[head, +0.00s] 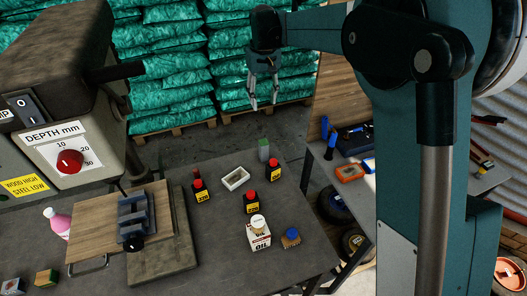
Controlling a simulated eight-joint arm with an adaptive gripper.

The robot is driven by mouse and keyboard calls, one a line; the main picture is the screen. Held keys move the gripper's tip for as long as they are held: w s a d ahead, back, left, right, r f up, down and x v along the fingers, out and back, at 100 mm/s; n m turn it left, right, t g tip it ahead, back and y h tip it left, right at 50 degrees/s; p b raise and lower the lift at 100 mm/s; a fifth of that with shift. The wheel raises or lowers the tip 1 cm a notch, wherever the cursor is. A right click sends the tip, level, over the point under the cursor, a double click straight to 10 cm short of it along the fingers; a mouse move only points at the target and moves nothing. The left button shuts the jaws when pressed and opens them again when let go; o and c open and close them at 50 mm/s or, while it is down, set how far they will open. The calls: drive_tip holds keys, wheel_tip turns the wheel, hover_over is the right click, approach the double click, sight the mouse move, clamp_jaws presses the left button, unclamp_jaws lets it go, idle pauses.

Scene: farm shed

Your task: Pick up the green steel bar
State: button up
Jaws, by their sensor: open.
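My gripper (263,101) hangs pointing down at the upper middle of the head view. Its fingers are apart with nothing between them.
Red-capped black bottles (251,202), a white tray (235,178), an oil container (259,236) and a blue-capped item (291,238) stand on the bench (224,258). A drill press (60,90) and vise (135,217) occupy the left. A tool bench (350,195) stands right.

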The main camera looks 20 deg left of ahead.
sight(263, 142)
wheel_tip(263, 142, down, 22)
drive_tip(key=shift+r, duration=0.2)
drive_tip(key=shift+f, duration=0.15)
drive_tip(key=shift+f, duration=1.15)
drive_tip(key=shift+f, duration=0.15)
drive_tip(key=shift+f+b, duration=0.8)
drive_tip(key=shift+f, duration=1.65)
drive_tip(key=c, duration=1.1)
drive_tip(key=shift+r, duration=0.15)
